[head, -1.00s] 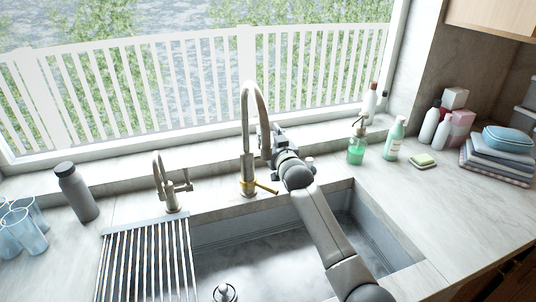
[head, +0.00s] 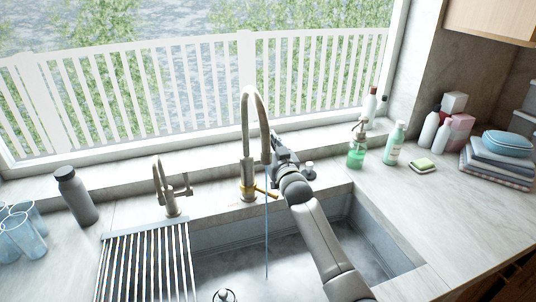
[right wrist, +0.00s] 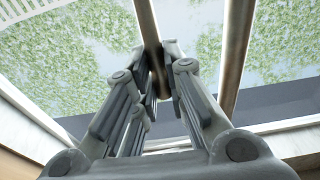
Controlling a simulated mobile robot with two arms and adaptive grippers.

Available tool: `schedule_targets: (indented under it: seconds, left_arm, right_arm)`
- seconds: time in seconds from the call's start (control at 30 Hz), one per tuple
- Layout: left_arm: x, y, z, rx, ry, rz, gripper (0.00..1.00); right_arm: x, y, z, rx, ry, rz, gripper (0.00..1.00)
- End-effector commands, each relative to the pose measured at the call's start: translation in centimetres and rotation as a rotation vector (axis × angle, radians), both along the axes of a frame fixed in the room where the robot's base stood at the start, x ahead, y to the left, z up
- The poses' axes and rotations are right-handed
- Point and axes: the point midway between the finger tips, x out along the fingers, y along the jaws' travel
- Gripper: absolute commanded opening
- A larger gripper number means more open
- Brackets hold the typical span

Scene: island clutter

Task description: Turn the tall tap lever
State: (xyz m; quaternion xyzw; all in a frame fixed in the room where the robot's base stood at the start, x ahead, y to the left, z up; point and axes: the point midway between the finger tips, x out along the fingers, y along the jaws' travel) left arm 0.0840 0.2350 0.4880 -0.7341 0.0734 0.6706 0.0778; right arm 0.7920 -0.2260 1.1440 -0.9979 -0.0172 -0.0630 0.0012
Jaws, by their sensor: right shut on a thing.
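The tall tap (head: 247,130) is a brushed-metal gooseneck standing behind the sink, with a gold collar. Its lever (head: 268,193) is a short gold bar pointing right and slightly toward me. A thin blue stream of water (head: 267,240) runs from the spout into the sink. My right gripper (head: 272,145) is just right of the spout and above the lever. In the right wrist view its fingers (right wrist: 161,60) are closed around a dark upright bar (right wrist: 150,25), which appears to be the spout. The exact contact is partly hidden. My left gripper is not in view.
A smaller tap (head: 160,185) stands left, behind a slatted rack (head: 145,265) over the sink (head: 300,262). A dark bottle (head: 77,195) and blue glasses (head: 22,235) are at left. A green soap dispenser (head: 356,155), bottles and folded towels (head: 495,165) stand right. The right front counter is clear.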

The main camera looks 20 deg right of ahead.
Motion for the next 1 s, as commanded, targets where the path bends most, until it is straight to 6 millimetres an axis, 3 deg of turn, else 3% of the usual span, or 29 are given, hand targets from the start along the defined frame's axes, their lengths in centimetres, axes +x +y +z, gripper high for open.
schedule_targets:
  seconds: [0.63, 0.67, 0.83, 1.0]
  left_arm:
    - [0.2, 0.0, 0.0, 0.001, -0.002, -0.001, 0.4]
    - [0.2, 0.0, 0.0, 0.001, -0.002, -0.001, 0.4]
    - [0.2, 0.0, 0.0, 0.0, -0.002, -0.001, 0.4]
    - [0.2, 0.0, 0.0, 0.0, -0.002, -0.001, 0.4]
  right_arm:
    - [-3.0, -0.1, -1.9, 0.013, -0.373, 0.0, 0.0]
    - [-3.0, -0.1, -1.8, 0.013, -0.375, 0.0, 0.15]
    - [-3.0, -0.1, -1.7, 0.012, -0.374, 0.0, 0.37]
    - [-3.0, -0.1, -1.6, 0.012, -0.376, 0.0, 0.38]
